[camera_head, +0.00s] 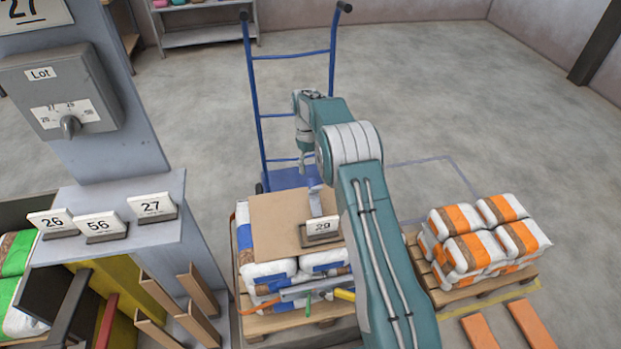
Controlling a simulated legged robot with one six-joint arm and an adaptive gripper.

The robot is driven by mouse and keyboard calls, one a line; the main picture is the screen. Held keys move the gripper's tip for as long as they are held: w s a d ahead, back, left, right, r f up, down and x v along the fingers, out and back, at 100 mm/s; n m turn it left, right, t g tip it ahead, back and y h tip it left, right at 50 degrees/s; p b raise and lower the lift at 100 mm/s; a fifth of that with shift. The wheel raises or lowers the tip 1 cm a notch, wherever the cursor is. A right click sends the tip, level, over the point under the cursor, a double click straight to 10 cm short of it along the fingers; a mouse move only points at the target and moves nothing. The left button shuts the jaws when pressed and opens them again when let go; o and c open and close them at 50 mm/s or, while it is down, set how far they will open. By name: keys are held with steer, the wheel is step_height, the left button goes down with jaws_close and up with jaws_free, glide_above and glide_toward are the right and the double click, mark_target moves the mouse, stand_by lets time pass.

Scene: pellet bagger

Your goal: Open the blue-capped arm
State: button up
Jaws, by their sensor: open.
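I cannot make out a blue-capped arm with certainty. At the front of the middle pallet (290,322), small coloured pieces show: a green one (307,303), a yellow one (344,294) and a red one (262,306). A grey bar (305,289) lies among them, partly behind my arm. White bags with blue bands (262,268) are stacked on this pallet under a brown board (277,219). My gripper (315,204) points down over the board, close behind a card marked 29 (321,227). It is open and looks empty; its fingers are small and partly hidden.
A blue hand truck (290,56) stands behind the pallet. Orange-banded bags (485,237) fill a pallet at right. At left are a Lot dial box (62,88), a ledge (120,228) with cards 26, 56 and 27, and wooden slats (198,290).

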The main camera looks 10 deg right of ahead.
steer(key=v, duration=0.6)
steer(key=shift+d, duration=0.2)
steer(key=shift+s+f, duration=0.1)
